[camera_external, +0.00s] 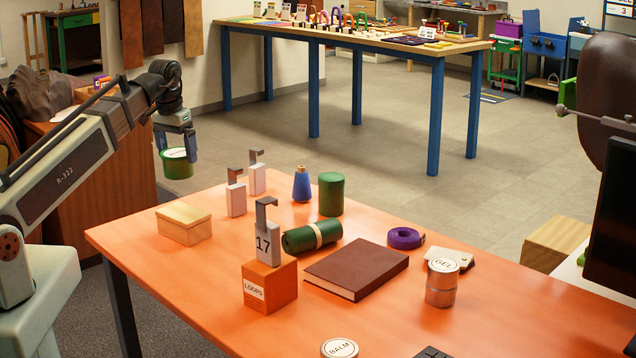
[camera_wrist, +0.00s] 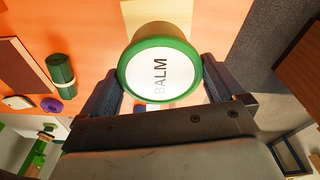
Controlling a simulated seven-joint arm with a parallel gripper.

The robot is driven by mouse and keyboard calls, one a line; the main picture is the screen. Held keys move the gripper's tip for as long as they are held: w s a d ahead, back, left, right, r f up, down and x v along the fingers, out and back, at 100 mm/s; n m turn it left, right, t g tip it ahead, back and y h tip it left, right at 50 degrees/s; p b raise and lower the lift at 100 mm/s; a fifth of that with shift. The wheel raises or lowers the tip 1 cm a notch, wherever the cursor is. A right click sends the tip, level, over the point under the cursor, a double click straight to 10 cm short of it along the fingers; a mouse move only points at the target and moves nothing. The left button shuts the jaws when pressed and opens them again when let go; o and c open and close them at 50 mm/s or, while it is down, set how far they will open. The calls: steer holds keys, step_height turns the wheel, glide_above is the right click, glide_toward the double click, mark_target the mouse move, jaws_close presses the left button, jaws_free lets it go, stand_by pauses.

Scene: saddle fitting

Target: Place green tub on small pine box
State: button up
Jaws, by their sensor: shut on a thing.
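The green tub (camera_external: 178,168) has a white lid and is held in the air between the two fingers of my gripper (camera_external: 176,152), upright or nearly so. In the wrist view a pale wooden piece, likely the box (camera_wrist: 138,12), shows partly hidden behind the tub.
Grey hooked weights (camera_external: 236,198) stand right of the box. A blue bottle (camera_external: 302,185), green cylinder (camera_external: 331,195), green roll (camera_external: 312,237), brown book (camera_external: 357,268) and orange LOOPS block (camera_external: 269,287) stand further right. The table around the pine box's front and left is clear.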

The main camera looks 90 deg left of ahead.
steer(key=shift+m, duration=0.3)
steer(key=shift+f, duration=0.25)
glide_above(182, 212)
steer(key=shift+a+f, duration=0.1)
steer(key=shift+f, duration=4.65)
steer(key=shift+f, duration=0.15)
steer(key=o, duration=0.8)
steer(key=shift+o, duration=0.2)
steer(key=shift+s+d+r, duration=0.15)
steer(key=shift+d+r, duration=0.05)
steer(key=shift+r, duration=1.85)
steer(key=shift+s+d+r, duration=0.1)
steer(key=shift+d+r, duration=0.1)
steer(key=shift+r, duration=1.85)
steer(key=shift+s+d+r, duration=0.15)
steer(key=shift+d+r, duration=0.05)
steer(key=shift+r, duration=1.85)
